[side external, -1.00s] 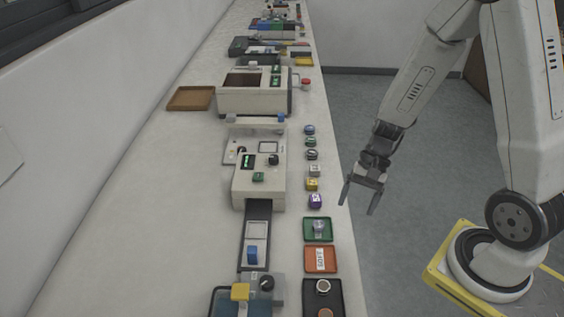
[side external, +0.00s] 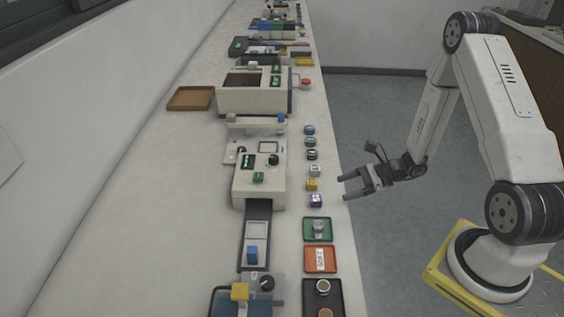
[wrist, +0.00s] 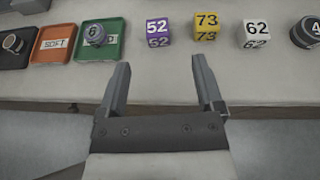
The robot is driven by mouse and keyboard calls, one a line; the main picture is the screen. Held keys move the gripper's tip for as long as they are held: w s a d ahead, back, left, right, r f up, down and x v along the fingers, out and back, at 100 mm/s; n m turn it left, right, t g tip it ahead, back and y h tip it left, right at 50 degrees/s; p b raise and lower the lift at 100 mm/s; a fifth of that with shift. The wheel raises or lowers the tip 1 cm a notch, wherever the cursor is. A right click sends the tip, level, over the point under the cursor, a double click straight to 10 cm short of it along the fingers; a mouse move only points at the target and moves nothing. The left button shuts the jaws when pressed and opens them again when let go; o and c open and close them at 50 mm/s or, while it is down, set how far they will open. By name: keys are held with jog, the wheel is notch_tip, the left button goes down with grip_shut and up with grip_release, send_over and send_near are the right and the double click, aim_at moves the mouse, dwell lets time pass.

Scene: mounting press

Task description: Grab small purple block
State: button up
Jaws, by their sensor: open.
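The small purple block (side external: 316,201) sits on the bench near its right edge, in a row of small pieces. My gripper (side external: 346,188) is open and empty at the bench's right edge, pointing left toward the row. In the wrist view my gripper (wrist: 161,75) has its two fingers spread wide, with bare bench between them. The purple block is apart from both fingers.
A yellow block (wrist: 206,27) marked 73 and a white block (wrist: 256,36) marked 62 stand to the right of it. A beige press machine (side external: 259,182) stands beyond.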

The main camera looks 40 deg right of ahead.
aim_at(318, 198)
jog(key=shift+w+a, duration=0.1)
jog(key=shift+x, duration=1.2)
jog(key=shift+f, duration=0.1)
jog(key=shift+x, duration=2.55)
jog(key=shift+a+f, duration=0.1)
grip_shut()
notch_tip(318, 198, up, 10)
